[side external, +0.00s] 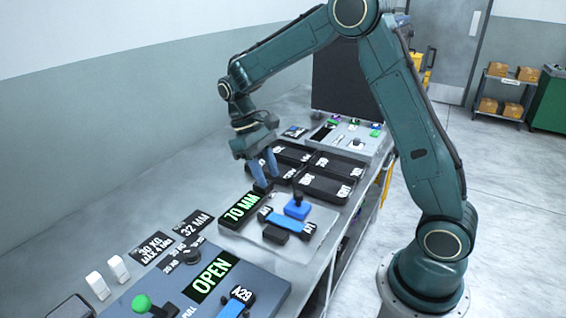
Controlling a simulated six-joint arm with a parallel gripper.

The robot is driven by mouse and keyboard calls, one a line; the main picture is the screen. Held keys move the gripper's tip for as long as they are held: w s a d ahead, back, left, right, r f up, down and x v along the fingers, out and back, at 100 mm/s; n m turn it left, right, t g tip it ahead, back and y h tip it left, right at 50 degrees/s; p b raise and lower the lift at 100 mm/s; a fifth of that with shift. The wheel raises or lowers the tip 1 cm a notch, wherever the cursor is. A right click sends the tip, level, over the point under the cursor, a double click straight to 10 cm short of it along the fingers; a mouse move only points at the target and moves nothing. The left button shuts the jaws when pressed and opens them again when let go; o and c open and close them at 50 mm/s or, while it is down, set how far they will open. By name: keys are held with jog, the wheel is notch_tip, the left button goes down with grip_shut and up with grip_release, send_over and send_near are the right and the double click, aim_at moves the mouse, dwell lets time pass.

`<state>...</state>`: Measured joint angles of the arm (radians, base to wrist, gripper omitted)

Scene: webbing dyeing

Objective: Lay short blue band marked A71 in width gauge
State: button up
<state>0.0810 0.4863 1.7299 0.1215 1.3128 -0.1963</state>
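The width gauge (252,234) is a light plate with a green "70 MM" readout (240,207) at its left and a blue block with a black knob (297,208) on top. A short blue band (279,219) lies across the plate beside the blue block, with a black tag at its right end; the tag's lettering is too small to read surely. My gripper (264,180) points down behind the gauge, near the readout's far end and the front-left of the black trays. Its two blue-grey fingers show a gap and no band between them.
Black compartment trays (325,188) with white lettering stand behind the gauge. A blue machine with an "OPEN" sign (210,277) and a green knob (141,303) is in front; another tagged blue band (238,297) lies on it. Signs and white switches line the left.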

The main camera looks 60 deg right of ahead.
jog(key=s+a+r+t, duration=0.2)
jog(key=s+r+t, duration=0.2)
jog(key=s+r, duration=0.5)
jog(key=s+a+r+t, duration=0.1)
jog(key=s+t, duration=0.2)
jog(key=s, duration=0.3)
jog(key=s+a+r+t, duration=0.1)
jog(key=s+r+t, duration=0.1)
jog(key=s, duration=0.3)
jog(key=shift+s+a+r+t, duration=0.25)
jog(key=shift+s+t, duration=0.1)
jog(key=shift+t, duration=0.15)
